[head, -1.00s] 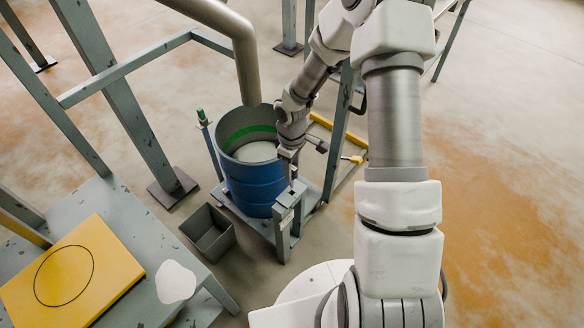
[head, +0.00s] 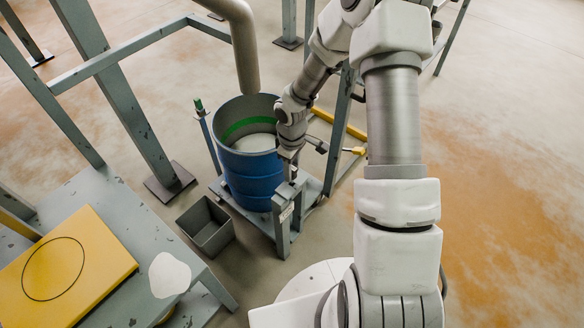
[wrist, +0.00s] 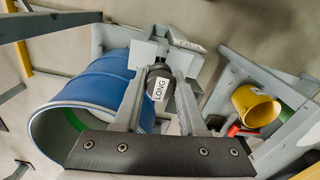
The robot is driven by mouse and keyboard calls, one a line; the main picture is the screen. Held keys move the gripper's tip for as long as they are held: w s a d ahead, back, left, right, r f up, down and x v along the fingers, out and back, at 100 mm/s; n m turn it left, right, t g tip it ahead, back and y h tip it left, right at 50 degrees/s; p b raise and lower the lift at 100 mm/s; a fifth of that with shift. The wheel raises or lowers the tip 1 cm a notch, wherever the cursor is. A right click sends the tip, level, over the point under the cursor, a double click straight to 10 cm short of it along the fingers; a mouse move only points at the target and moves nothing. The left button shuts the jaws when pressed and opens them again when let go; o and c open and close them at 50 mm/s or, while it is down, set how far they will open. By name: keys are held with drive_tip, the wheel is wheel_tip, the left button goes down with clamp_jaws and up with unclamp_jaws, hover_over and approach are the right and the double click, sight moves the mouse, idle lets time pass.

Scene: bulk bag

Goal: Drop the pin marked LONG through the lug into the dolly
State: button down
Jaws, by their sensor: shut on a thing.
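My gripper (wrist: 158,88) is shut on the pin marked LONG (wrist: 158,83); its white label faces the wrist camera between the fingertips. Beyond the pin in the wrist view is a grey bracket, which looks like the lug (wrist: 147,52). The pin's lower end is hidden, so I cannot tell whether it is inside the lug. In the head view my gripper (head: 290,168) is just above the grey post at the dolly's front corner. The grey dolly (head: 257,217) stands under a blue drum (head: 252,172).
A grey bin (head: 205,228) stands on the floor left of the dolly. A bench with a yellow plate (head: 60,268) is at lower left. A pipe (head: 243,50) hangs over the drum. A yellow cup (wrist: 250,98) is at right in the wrist view.

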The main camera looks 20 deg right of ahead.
drive_tip(key=shift+f+b, duration=1.05)
drive_tip(key=shift+f, duration=0.5)
drive_tip(key=shift+c, duration=1.9)
unclamp_jaws()
drive_tip(key=shift+r, duration=0.1)
